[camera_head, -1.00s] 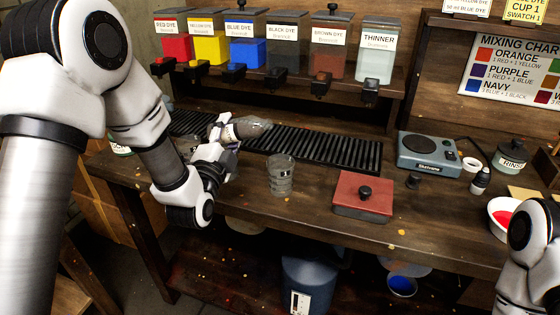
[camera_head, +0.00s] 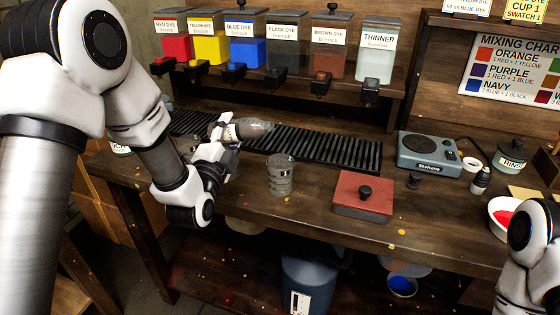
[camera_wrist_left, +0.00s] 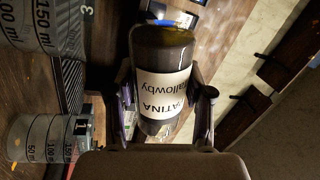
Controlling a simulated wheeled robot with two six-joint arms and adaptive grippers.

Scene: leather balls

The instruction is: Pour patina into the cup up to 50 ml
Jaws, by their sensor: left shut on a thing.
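My left gripper (camera_head: 226,134) is shut on the patina bottle (camera_head: 252,128). The bottle lies nearly level in the air, its free end pointing right in the head view. The left wrist view shows its white label (camera_wrist_left: 164,92), upside down, between the fingers (camera_wrist_left: 166,106), with dark contents behind the glass. A clear ringed cup (camera_head: 281,176) stands upright on the bench, right of and nearer than the gripper. In the left wrist view, a cup marked 50, 100 and 150 ml (camera_wrist_left: 45,138) shows at lower left. I cannot make out any liquid in it.
A black slatted mat (camera_head: 335,150) runs behind the cup. A red lidded box (camera_head: 363,195) and a scale (camera_head: 430,152) stand to the right. Dye dispensers and a thinner dispenser (camera_head: 378,55) line the shelf above. Another marked cup (camera_wrist_left: 35,28) is close in the wrist view.

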